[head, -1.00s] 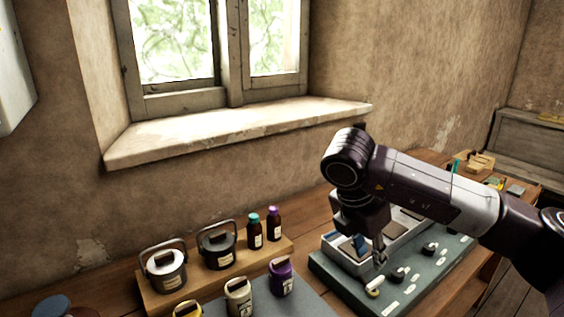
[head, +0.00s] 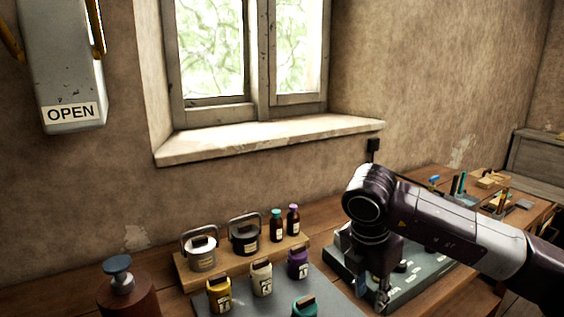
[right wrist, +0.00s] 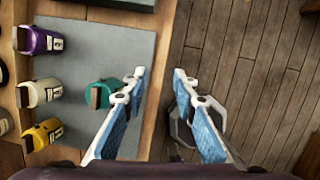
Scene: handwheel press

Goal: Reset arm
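My right arm comes in from the right in the head view, with its right gripper (head: 372,300) pointing down beside the green-grey board (head: 408,290). In the right wrist view the two blue-padded fingers of the right gripper (right wrist: 158,80) stand apart with nothing between them. Below them are the bench edge and the plank floor. A teal container (right wrist: 100,94) is just left of the left finger, apart from it or behind it; I cannot tell which. My left gripper is in neither view.
A grey mat (head: 335,302) holds yellow (head: 219,294), white (head: 261,278), purple (head: 298,264) and teal containers. Behind, a wooden riser (head: 190,276) bears two handled pots and two small bottles. A dark red pump bottle (head: 128,296) stands left. A box with an OPEN sign (head: 70,113) hangs on the wall.

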